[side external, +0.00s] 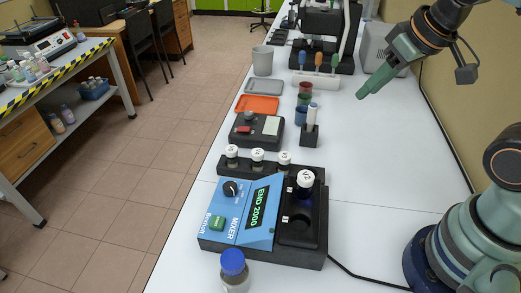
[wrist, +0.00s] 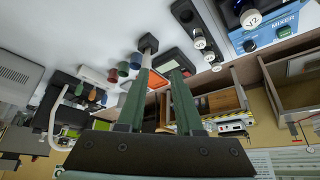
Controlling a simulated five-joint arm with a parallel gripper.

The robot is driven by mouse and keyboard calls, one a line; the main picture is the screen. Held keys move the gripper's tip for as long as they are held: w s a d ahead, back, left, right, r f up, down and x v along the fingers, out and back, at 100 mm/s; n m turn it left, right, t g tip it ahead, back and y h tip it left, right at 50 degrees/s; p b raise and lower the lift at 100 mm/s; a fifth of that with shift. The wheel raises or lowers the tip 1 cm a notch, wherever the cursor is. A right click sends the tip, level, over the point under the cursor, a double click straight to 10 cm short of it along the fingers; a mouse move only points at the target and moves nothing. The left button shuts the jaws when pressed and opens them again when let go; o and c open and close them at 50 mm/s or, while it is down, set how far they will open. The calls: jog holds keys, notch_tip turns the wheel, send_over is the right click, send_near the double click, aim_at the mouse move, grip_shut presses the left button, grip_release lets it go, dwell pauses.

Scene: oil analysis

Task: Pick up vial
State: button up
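Several white-capped vials are in view. Three stand upright in the dark rack (side external: 310,170) behind the mixer: a left vial (side external: 232,152), a middle vial (side external: 257,155) and a right vial (side external: 284,158). My gripper (side external: 363,95) is in the air at the upper right, away from the vials. In the wrist view my gripper (wrist: 159,78) is open and empty.
A blue-capped bottle (side external: 233,268) stands in front of the mixer. A small black stand (side external: 310,136) with a white upright item, several coloured cups, a balance (side external: 257,130) and an orange tray (side external: 257,104) lie behind the rack.

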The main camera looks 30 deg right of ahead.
jog(key=o, duration=0.4)
jog(key=shift+o, duration=0.2)
jog(key=shift+a, duration=0.1)
jog(key=n+g, duration=0.6)
jog(key=n, duration=1.7)
send_over(306, 175)
notch_tip(306, 175, down, 4)
jog(key=f, duration=0.5)
jog(key=shift+w+f, duration=0.2)
jog(key=shift+s+f, duration=0.15)
jog(key=shift+f, duration=1.2)
jog(key=shift+s+f, duration=0.1)
jog(key=shift+f, duration=1.25)
